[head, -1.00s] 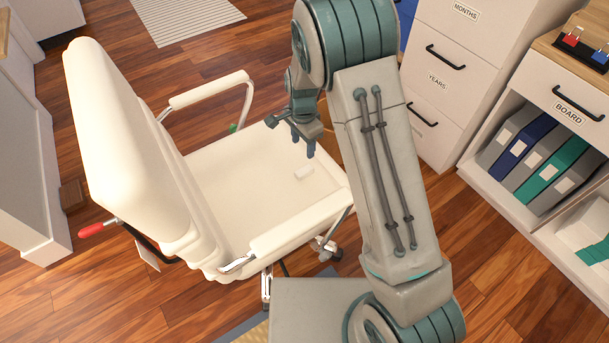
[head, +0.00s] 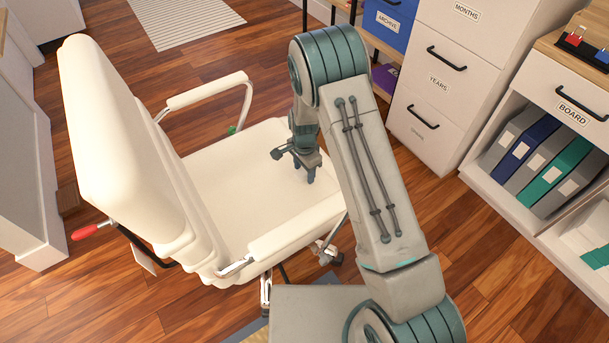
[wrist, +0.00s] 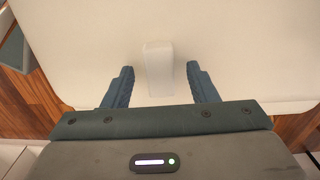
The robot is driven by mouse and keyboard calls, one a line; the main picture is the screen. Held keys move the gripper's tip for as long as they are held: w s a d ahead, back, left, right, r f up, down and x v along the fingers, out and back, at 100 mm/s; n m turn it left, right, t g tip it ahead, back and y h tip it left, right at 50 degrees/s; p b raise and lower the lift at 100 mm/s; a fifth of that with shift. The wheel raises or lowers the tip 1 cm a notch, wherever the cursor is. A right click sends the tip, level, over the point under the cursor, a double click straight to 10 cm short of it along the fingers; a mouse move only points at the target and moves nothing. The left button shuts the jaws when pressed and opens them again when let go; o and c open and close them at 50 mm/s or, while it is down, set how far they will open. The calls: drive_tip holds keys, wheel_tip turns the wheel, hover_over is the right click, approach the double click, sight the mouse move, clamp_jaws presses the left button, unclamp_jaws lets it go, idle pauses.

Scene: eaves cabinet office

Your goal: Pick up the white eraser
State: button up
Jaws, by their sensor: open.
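The white eraser (wrist: 159,62) lies on the cream seat of the office chair, seen in the wrist view as a pale block. My gripper (wrist: 160,80) is open, with one blue finger on each side of the eraser and a gap on both sides. I cannot tell how far above the seat the fingertips are. In the head view my gripper (head: 304,174) points down over the right part of the chair seat (head: 225,175) and hides the eraser.
The chair's backrest (head: 125,150) rises at the left. One armrest (head: 208,90) is on the far side and another (head: 298,228) on the near side of the seat. A drawer cabinet (head: 440,100) and a shelf of binders (head: 545,150) stand at the right.

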drive_tip(key=shift+f, duration=0.15)
drive_tip(key=c, duration=1)
drive_tip(key=shift+c, duration=0.2)
